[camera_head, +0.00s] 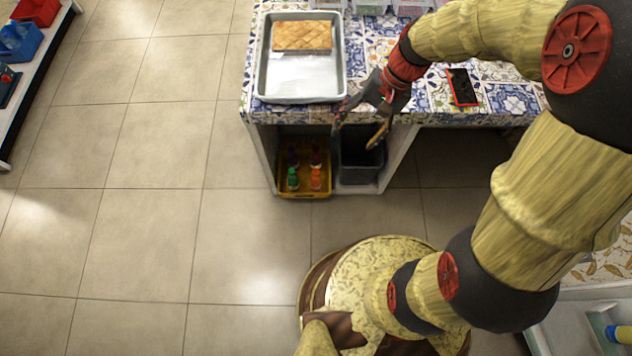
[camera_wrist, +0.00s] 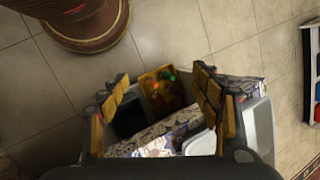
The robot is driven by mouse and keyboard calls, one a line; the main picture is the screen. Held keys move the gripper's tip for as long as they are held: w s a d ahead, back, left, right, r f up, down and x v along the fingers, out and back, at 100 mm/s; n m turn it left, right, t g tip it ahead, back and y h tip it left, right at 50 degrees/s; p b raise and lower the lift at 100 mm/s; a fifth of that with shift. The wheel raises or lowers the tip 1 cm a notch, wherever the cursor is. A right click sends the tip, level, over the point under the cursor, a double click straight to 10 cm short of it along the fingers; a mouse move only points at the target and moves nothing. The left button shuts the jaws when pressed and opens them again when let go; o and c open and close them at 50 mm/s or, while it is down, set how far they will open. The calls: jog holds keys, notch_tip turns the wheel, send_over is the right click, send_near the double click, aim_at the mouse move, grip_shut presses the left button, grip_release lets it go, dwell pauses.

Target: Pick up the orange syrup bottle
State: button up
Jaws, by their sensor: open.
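The orange syrup bottle (camera_head: 316,180) stands upright in a yellow crate (camera_head: 304,195) on the low shelf under the tiled counter. A green bottle (camera_head: 293,180) stands to its left, and darker bottles stand behind them, partly in shadow. My gripper (camera_head: 357,132) is open and empty, in front of the counter edge, above and to the right of the crate. In the wrist view, the crate (camera_wrist: 147,78) shows beyond and between the open fingers (camera_wrist: 160,78). Its bottles are small and hard to tell apart there.
On the counter are a metal tray (camera_head: 262,78) with a pastry (camera_head: 302,36) and a black phone-like object (camera_head: 461,86). Tiled floor in front is clear.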

aim_at(315, 180)
jog(key=w+a+f+m+y+b, duration=0.1)
jog(key=a+f+m+y, duration=0.25)
jog(key=f, duration=0.95)
jog(key=a+f+m+g+y, duration=0.15)
jog(key=a+f+m, duration=0.25)
jog(key=f, duration=0.9)
jog(key=w+a+f+m+y+b, duration=0.1)
jog(key=a+f+m+y, duration=0.2)
jog(key=f, duration=1.1)
jog(key=w+d+f+m+t, duration=0.15)
jog(key=f+m+t, duration=0.35)
jog(key=f, duration=0.6)
jog(key=w+a+f+m+t, duration=0.1)
jog(key=w+f+m+t, duration=0.35)
jog(key=f, duration=0.65)
jog(key=w+d+f+m+t+h, duration=0.2)
jog(key=d, duration=0.1)
jog(key=w+d+f+m+t+h, duration=0.1)
jog(key=d+m, duration=0.1)
jog(key=shift+w+d+f+t, duration=0.1)
jog(key=shift+w+f+t, duration=0.05)
jog(key=shift+t, duration=0.25)
jog(key=shift+w+f, duration=0.1)
jog(key=shift+w, duration=0.2)
jog(key=shift+h, duration=0.3)
jog(key=shift+s+b+x, duration=0.2)
jog(key=shift+b+x, duration=1.6)
jog(key=shift+x, duration=1.8)
jog(key=shift+f, duration=0.1)
